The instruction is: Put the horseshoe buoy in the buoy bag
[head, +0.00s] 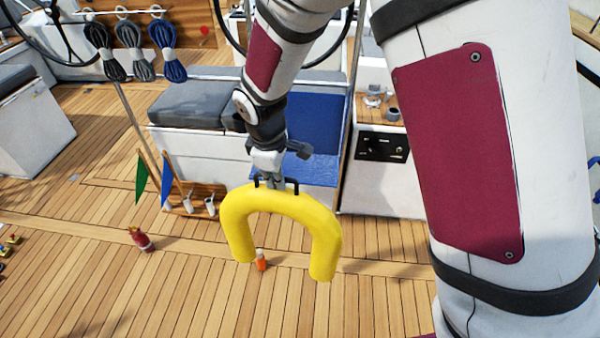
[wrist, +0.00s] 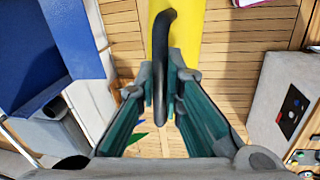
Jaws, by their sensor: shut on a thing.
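The horseshoe buoy (head: 280,206) is a thick yellow arch with a black handle on its top. It hangs upright with its open end down, clear of the other things in the head view. My gripper (head: 276,183) is shut on the black handle from above. In the wrist view my gripper (wrist: 162,96) has the black handle between its fingers, with the yellow buoy (wrist: 188,28) beyond. Behind the arm is a blue fabric-like piece (head: 318,118) with a lower blue flap; I cannot tell whether it is the buoy bag.
A grey-cushioned bench (head: 190,104) stands behind to the left, and a white console (head: 385,170) to the right. Green (head: 143,180) and blue flags stand by a wooden holder. A red object (head: 140,239) and an orange bottle (head: 261,261) are on the planked deck. The front deck is mostly clear.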

